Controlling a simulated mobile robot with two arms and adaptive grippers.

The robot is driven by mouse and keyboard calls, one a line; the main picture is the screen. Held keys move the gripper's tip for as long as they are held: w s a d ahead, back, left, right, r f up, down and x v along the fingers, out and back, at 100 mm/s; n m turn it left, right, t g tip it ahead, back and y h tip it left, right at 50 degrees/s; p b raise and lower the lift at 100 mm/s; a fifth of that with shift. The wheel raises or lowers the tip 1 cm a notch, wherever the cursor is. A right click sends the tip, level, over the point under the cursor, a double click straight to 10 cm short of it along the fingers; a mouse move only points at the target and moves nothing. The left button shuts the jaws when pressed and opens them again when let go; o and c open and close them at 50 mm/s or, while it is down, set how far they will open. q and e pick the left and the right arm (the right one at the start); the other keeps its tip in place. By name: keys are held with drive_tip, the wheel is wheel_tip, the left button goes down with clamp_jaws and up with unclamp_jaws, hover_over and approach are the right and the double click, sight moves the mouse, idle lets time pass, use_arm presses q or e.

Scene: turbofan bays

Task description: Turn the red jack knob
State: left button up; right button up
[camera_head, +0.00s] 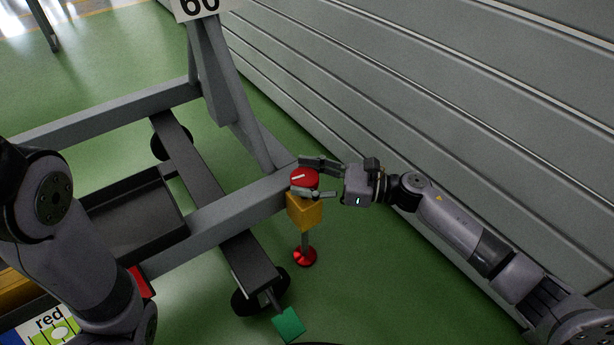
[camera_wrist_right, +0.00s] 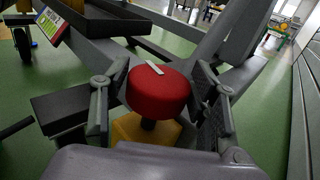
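The red jack knob (camera_head: 304,178) is a round red cap with a white mark on top, above a yellow block (camera_head: 305,212) at the end of the grey stand's beam. My right gripper (camera_head: 310,178) reaches it from the right, one finger on each side. In the right wrist view the red knob (camera_wrist_right: 158,92) fills the space between the fingertips, which appear to touch its sides. The white mark points away and slightly left there. My left arm shows at the left, but its gripper is out of view.
A jack leg with a red foot (camera_head: 305,256) stands below the yellow block. The grey frame (camera_head: 230,212) with a caster and a green-ended pedal (camera_head: 288,324) lies left and below. A grey slatted wall (camera_head: 450,90) runs close behind my right arm. Green floor is clear between.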

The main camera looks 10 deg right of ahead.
drive_tip(key=c, duration=0.7)
